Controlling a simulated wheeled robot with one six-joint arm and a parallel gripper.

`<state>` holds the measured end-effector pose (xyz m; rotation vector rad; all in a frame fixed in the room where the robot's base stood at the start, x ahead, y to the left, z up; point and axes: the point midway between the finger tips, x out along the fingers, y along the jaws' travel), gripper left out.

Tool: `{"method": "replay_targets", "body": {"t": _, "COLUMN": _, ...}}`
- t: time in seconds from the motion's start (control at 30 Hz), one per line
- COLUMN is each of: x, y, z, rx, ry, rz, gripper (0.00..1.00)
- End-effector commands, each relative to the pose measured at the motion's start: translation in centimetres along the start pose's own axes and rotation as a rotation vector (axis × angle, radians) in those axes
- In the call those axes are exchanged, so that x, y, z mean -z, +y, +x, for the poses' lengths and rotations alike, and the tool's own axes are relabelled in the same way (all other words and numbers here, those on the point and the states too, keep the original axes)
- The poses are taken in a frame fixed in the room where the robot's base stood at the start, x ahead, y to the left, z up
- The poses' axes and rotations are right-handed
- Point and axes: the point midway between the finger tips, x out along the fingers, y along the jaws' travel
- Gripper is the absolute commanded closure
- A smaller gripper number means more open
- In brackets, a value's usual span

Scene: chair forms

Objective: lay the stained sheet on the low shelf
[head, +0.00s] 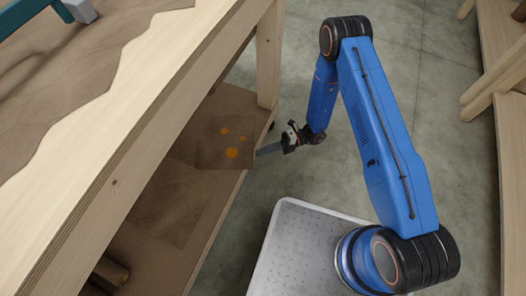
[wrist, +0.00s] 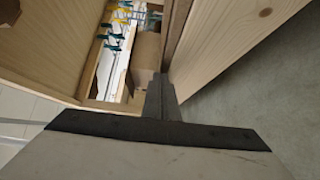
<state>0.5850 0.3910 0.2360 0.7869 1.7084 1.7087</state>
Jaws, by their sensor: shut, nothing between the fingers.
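The stained sheet (head: 212,153) is a brown square with several orange spots. In the head view it appears to lie flat on the low shelf (head: 215,205) under the workbench, with its right edge close to the shelf's front edge. My gripper (head: 259,152) is shut and empty, its tips just right of the sheet's edge. I cannot tell whether the tips touch the sheet. In the wrist view the shut fingers (wrist: 160,98) point at wooden boards, and I cannot make out the sheet there.
The workbench top (head: 140,80) overhangs the shelf, and a wooden leg (head: 269,55) stands behind my gripper. Another brown sheet (head: 165,205) and a roll (head: 112,270) are on the shelf. Concrete floor (head: 285,180) is clear between the bench and my arm.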

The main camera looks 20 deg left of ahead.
Motion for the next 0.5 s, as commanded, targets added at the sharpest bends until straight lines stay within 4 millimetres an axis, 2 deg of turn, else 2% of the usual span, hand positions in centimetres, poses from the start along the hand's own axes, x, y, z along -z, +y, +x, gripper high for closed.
{"method": "replay_targets", "body": {"t": 0.17, "x": 1.3, "y": 0.0, "z": -1.5, "rx": 0.0, "ry": -0.002, "rz": 0.002, "gripper": 1.0}}
{"method": "replay_targets", "body": {"t": 0.3, "x": 3.1, "y": 0.0, "z": -3.3, "rx": -0.001, "ry": -0.002, "rz": 0.003, "gripper": 1.0}}
{"method": "replay_targets", "body": {"t": 0.5, "x": 2.9, "y": 0.0, "z": -7.0, "rx": 0.0, "ry": -0.002, "rz": -0.001, "gripper": 1.0}}
